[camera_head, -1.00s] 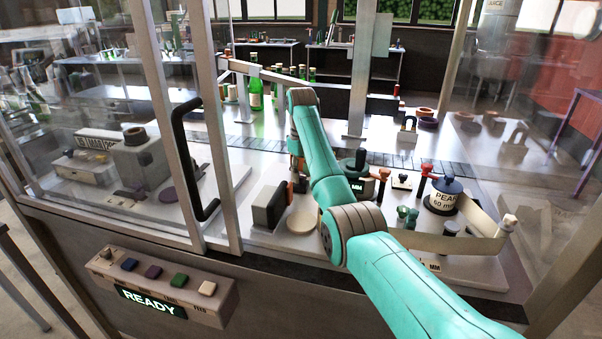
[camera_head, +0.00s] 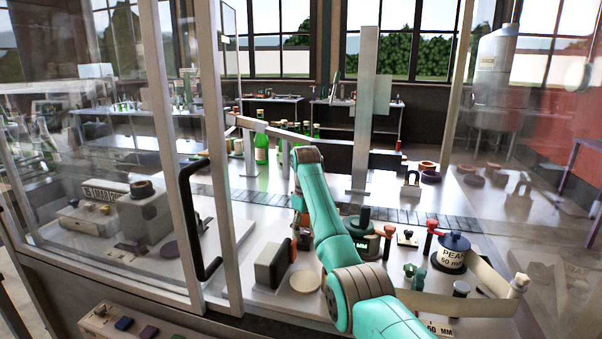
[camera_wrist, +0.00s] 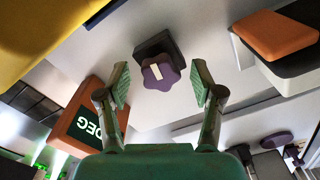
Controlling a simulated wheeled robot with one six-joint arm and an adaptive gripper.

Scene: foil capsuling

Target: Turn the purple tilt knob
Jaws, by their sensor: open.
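The purple tilt knob (camera_wrist: 152,78) shows in the wrist view as a lobed purple knob with a pale marker stripe, on a dark square mount (camera_wrist: 157,46). My gripper (camera_wrist: 160,84) is open, with one green-padded finger on each side of the knob and visible gaps between. I see no contact with it. An orange-framed box with a green "DEG" readout (camera_wrist: 84,126) sits left of the fingers. In the head view my teal arm reaches into the machine; I cannot make out the knob there, and the fingers are hidden or unclear.
A glass door with a black handle (camera_head: 199,222) stands left of my arm. Green bottles (camera_head: 261,150) stand behind it. A labelled pot (camera_head: 453,254) and small red-topped levers are at right. An orange-topped block (camera_wrist: 275,36) lies upper right in the wrist view.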

